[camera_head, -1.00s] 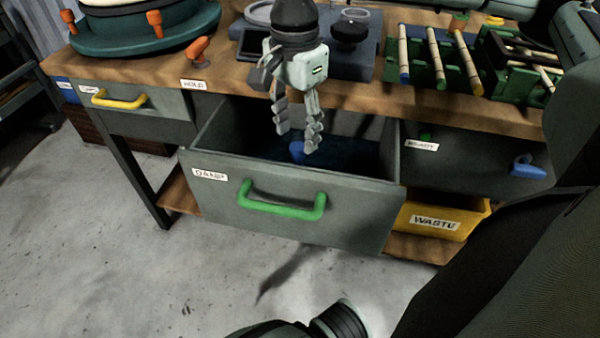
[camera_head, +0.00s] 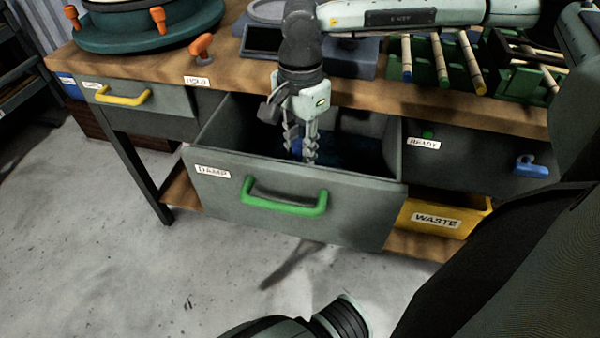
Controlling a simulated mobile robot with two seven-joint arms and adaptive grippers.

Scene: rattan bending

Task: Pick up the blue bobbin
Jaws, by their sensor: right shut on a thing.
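The blue bobbin (camera_head: 297,147) is inside the open drawer labelled DAMP (camera_head: 232,205), in the head view. It is largely hidden between the fingers of my right gripper (camera_head: 300,157). That gripper reaches down into the drawer from above and is shut on the bobbin. The drawer's front has a green handle (camera_head: 284,203). The drawer floor is dark, and the bobbin's lower part is hidden. My left gripper is not in view.
The wooden bench top (camera_head: 225,75) is behind the drawer. A closed drawer with a blue handle (camera_head: 531,166) is to the right, above a yellow WASTE bin (camera_head: 440,217). A yellow-handled drawer (camera_head: 122,97) is at left. Rods lie in green racks at upper right.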

